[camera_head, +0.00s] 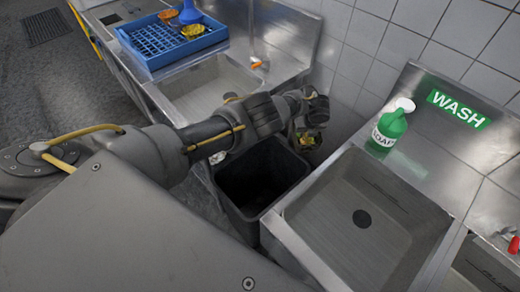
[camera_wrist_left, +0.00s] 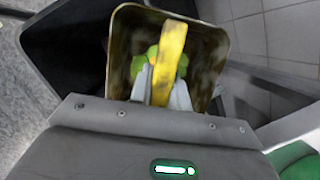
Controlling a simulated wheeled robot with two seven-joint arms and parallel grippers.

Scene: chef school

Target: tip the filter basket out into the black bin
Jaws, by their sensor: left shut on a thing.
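The filter basket (camera_wrist_left: 120,50) is a squarish, stained metal basket with a yellow handle (camera_wrist_left: 170,55) across its opening. Green scraps (camera_wrist_left: 183,66) show inside it. My left gripper (camera_wrist_left: 163,95) is shut on the yellow handle. In the head view my left gripper (camera_head: 308,112) is at the far right corner of the black bin, and the basket (camera_head: 307,139) shows only partly below it. The black bin (camera_head: 293,207) stands open on the floor, with a dark interior. In the wrist view the bin (camera_wrist_left: 65,50) lies left of the basket. My right gripper is not in view.
A steel sink (camera_head: 370,225) borders the bin on the right, with a green soap bottle (camera_head: 389,126) behind it. Another sink (camera_head: 205,88) stands beyond the bin, beside a blue rack (camera_head: 160,42). The tiled wall (camera_head: 350,60) is close behind the gripper.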

